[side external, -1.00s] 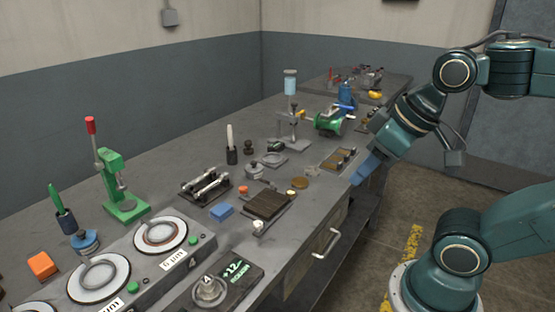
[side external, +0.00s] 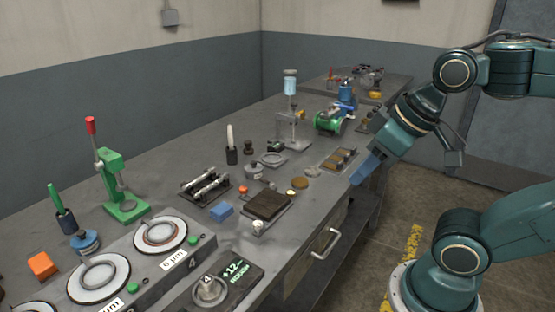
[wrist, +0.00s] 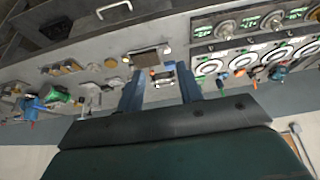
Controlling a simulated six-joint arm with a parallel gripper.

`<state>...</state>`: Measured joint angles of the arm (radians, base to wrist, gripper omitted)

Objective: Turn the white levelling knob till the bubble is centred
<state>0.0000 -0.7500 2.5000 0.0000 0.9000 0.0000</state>
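A dark brown plate (side external: 268,205) on a small base lies near the bench's front edge in the side view. One small white knob (side external: 258,226) is at its near corner, and another white knob (side external: 293,197) is at its right corner. The plate also shows in the wrist view (wrist: 149,56). I cannot make out a bubble; it is too small to tell. My gripper (side external: 362,173) is above the bench's front edge, to the right of the plate and apart from it. In the wrist view my gripper's two blue fingers (wrist: 160,91) are spread with nothing held between them.
A blue block (side external: 222,210) and a rack with metal rods (side external: 206,186) stand left of the plate. A green press (side external: 122,188) stands at the left. A drawer handle (side external: 325,243) juts from the bench front.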

